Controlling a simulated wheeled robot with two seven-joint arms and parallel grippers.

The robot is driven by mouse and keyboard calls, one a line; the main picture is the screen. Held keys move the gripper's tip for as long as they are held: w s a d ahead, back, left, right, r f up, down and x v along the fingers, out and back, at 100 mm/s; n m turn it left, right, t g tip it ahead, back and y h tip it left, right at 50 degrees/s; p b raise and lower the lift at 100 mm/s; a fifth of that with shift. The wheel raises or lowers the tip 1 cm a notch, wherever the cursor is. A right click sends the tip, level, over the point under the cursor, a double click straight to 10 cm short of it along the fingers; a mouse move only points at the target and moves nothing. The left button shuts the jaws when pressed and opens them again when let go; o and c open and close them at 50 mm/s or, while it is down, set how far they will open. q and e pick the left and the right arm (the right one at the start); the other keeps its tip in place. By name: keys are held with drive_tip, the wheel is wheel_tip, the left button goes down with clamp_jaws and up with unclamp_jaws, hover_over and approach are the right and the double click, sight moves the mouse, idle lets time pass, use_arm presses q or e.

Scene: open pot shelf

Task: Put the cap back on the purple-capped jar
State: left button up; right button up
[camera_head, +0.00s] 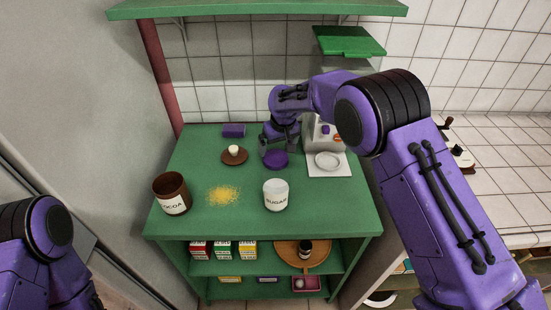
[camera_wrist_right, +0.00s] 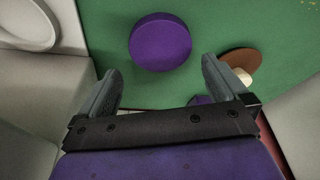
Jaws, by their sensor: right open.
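A round purple cap (camera_head: 275,160) lies flat on the green shelf top, and it shows in the right wrist view (camera_wrist_right: 160,42) just beyond my fingertips. My right gripper (camera_head: 271,149) is open and empty, close to the cap at its back side; in the wrist view the fingers (camera_wrist_right: 160,72) stand apart with the cap between their lines. Whether they touch it I cannot tell. A white open jar labelled SUGAR (camera_head: 276,196) stands upright in front of the cap, without a lid. My left gripper is out of view; only part of its arm shows at the lower left.
A brown open COCOA jar (camera_head: 171,195) stands at the left front, beside spilled yellow grains (camera_head: 224,195). A brown lid with a white knob (camera_head: 235,155) and a purple box (camera_head: 234,130) lie behind. A grey machine with a round plate (camera_head: 327,161) stands to the right.

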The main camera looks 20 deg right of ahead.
sight(276, 157)
drive_tip(key=x, duration=0.1)
drive_tip(key=p+x, duration=0.1)
drive_tip(key=x, duration=0.2)
drive_tip(key=shift+s+a+f+p, duration=0.1)
drive_tip(key=shift+s+f+p, duration=0.05)
drive_tip(key=shift+f+p, duration=0.3)
drive_tip(key=shift+f, duration=0.2)
drive_tip(key=c, duration=0.7)
wheel_tip(276, 157, up, 10)
drive_tip(key=shift+r+b, duration=0.1)
drive_tip(key=shift+b, duration=1.1)
